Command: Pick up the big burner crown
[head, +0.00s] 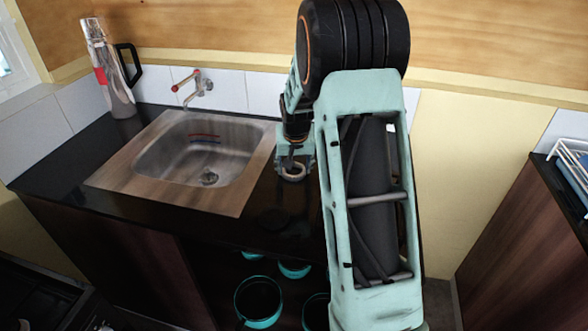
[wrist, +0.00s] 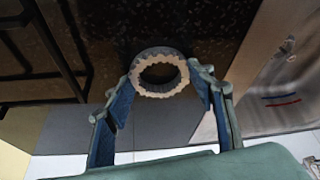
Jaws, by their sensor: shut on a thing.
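The big burner crown is a pale, toothed ring, seen in the wrist view (wrist: 160,91) between my two fingertips. My gripper (wrist: 166,78) is shut on it, with one finger on each side of its outer rim. In the head view the crown (head: 293,176) shows below my gripper (head: 294,163), over the dark counter to the right of the sink. I cannot tell how far it is above the counter. My arm hides part of the counter to the right.
A metal sink (head: 190,145) in a wooden surround lies left of my gripper, with a tap (head: 200,84) behind it. A flask (head: 110,75) stands at the back left. Teal-rimmed pots (head: 258,300) sit below the counter (head: 105,215). A white rack (head: 572,165) is at far right.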

